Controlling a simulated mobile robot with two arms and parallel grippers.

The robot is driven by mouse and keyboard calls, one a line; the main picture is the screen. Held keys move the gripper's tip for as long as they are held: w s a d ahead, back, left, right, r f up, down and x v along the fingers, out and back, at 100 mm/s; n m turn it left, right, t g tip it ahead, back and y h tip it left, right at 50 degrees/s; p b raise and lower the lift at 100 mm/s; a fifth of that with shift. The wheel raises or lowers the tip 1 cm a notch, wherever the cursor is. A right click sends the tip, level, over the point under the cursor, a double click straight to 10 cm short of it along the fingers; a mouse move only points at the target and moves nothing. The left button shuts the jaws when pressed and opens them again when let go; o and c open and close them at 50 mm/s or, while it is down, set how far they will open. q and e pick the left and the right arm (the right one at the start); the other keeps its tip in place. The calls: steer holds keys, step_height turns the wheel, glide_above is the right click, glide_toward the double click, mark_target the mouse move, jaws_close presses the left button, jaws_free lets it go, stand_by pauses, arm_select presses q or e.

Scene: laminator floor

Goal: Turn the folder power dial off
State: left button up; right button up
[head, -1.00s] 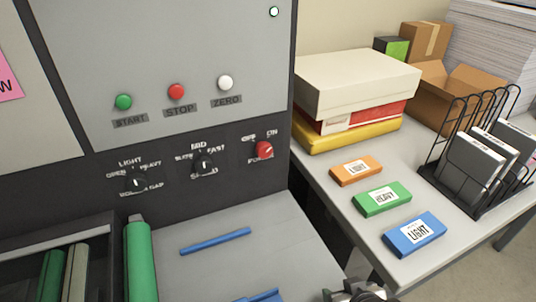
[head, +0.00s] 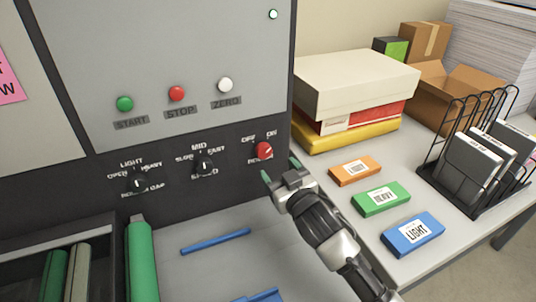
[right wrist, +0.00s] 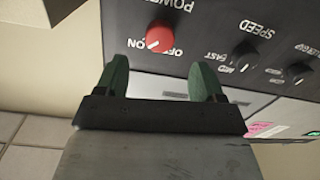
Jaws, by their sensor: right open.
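The red power dial (head: 264,150) sits at the right end of the machine's dark panel, with OFF and ON labels above it. In the head view its pale pointer mark leans to the upper right, toward ON. In the right wrist view the dial (right wrist: 160,36) appears upside down, beyond the fingertips and between their lines. My right gripper (head: 280,172) is open and empty, just below the dial and apart from it. Its two green fingers (right wrist: 165,78) show in the wrist view. My left gripper is not in view.
The black speed knob (head: 204,166) and roller gap knob (head: 138,183) are left of the dial. Green, red and white buttons (head: 177,93) are above. A side table at right holds boxes (head: 355,80), colored blocks (head: 381,198) and a wire rack (head: 475,160).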

mark_target(266, 154)
steer(key=x, duration=0.6)
steer(key=shift+w+a+p, duration=0.15)
steer(key=shift+w+p, duration=0.15)
steer(key=shift+p, duration=0.1)
steer(key=c, duration=0.9)
steer(key=shift+c, duration=0.2)
